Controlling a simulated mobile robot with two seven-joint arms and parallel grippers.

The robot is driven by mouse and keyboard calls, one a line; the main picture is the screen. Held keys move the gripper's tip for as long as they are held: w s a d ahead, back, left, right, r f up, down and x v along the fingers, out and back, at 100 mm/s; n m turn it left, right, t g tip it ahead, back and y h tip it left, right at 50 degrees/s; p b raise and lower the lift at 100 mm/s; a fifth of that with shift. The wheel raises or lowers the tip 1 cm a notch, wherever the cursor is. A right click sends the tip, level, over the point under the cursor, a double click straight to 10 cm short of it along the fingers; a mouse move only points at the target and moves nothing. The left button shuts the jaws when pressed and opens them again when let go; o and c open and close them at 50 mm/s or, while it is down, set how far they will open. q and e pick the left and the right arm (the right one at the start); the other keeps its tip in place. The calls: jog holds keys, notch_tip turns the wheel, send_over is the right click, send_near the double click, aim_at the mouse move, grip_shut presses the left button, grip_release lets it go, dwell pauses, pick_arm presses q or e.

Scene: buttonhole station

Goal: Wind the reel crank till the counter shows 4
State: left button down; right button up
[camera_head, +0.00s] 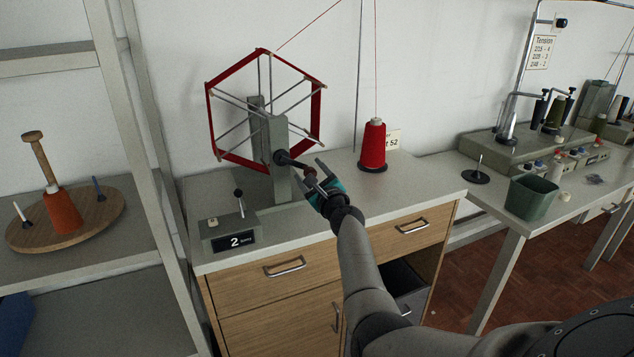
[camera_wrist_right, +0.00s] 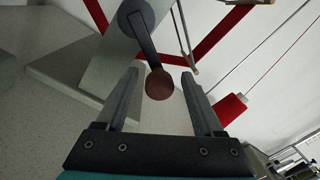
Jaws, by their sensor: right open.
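The reel (camera_head: 209,122) is a hexagonal frame wound with red thread, on a grey-green post (camera_head: 278,165) on the cabinet top. Its dark crank arm (camera_head: 290,160) points to the right and ends in a brown knob. My right gripper (camera_head: 319,174) is open at the crank's end. In the right wrist view the round brown knob (camera_wrist_right: 159,84) sits between the two spread fingers (camera_wrist_right: 160,90), with gaps on both sides. The counter (camera_head: 236,241) at the base's front shows 2. My left gripper is not in view.
A red thread cone (camera_head: 373,146) stands behind and to the right of my right gripper. A small lever (camera_head: 239,201) rises from the counter box. Shelving with an orange spool (camera_head: 62,212) is at left. A green bin (camera_head: 531,197) stands on the right table.

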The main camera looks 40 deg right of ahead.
jog(key=p+v, duration=0.4)
jog(key=v, duration=1.1)
jog(key=shift+p, duration=0.35)
